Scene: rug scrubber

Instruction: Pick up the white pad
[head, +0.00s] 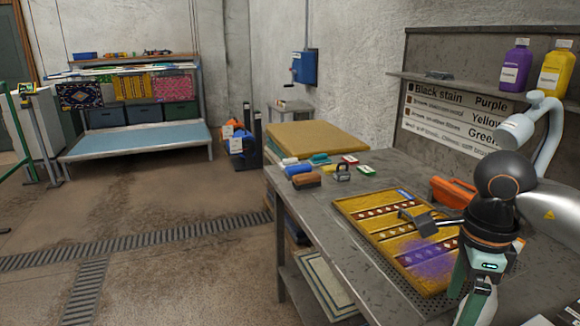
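A small white item (289,161), which looks like the white pad, lies at the far left corner of the grey metal workbench (315,215), among several small tools. It is too small to make out its exact shape. My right arm comes in from the right, and its hand (478,290) hangs low over the near right part of the bench, well apart from the white item. The fingertips cannot be made out clearly. My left gripper is not in view.
A yellow patterned rug (375,212) with a purple stain lies on the bench, with a grey-headed tool (420,222) over it. Beside the white item are a teal pad (320,159), a brown brush (306,180) and a dark handled block (342,173). Bottles (516,67) stand on the shelf.

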